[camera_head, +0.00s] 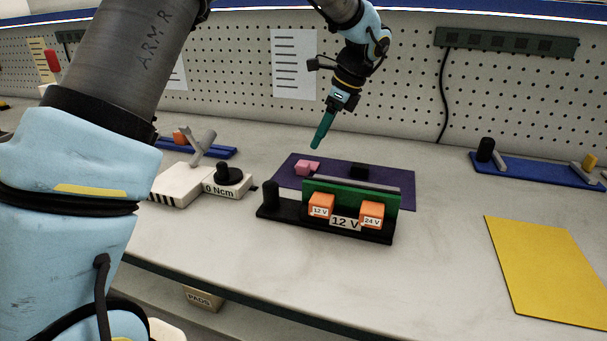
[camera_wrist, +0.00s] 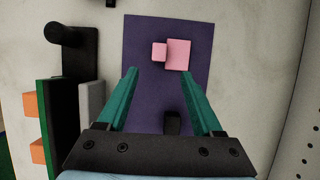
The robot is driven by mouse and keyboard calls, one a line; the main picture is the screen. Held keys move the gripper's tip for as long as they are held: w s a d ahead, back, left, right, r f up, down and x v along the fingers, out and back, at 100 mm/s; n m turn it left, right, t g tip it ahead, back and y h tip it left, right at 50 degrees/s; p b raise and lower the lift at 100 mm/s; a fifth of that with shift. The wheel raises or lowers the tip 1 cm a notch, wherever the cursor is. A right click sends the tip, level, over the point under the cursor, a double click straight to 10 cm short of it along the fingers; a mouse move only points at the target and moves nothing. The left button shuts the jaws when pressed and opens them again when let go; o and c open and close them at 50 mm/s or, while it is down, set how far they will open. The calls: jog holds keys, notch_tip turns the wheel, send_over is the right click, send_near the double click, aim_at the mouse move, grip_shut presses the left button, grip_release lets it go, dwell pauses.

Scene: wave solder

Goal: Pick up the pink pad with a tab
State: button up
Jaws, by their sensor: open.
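The pink pad (camera_head: 308,168) with a small tab lies on the purple mat (camera_head: 285,178) behind the green board. In the wrist view the pad (camera_wrist: 179,55) lies flat on the purple mat (camera_wrist: 145,105), with its smaller tab (camera_wrist: 159,52) at its left side. My gripper (camera_head: 317,143) is above the mat, apart from the pad. In the wrist view my gripper (camera_wrist: 160,72) is open and empty, with the pad beyond its fingertips, nearer the right finger.
A black fixture (camera_head: 268,207) holds a green board (camera_head: 345,193) with orange 12 V and 24 V blocks, close in front of the mat. A white 0 Ncm device (camera_head: 180,184) stands left; a yellow sheet (camera_head: 550,265) lies right.

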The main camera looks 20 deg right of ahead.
aim_at(303, 164)
jog(key=x, duration=0.3)
jog(key=shift+a+f, duration=0.1)
jog(key=shift+f, duration=0.05)
jog(key=shift+a+p+x, duration=0.2)
jog(key=shift+p+x, duration=0.2)
jog(key=shift+x, duration=2.35)
jog(key=shift+w, duration=0.15)
grip_shut()
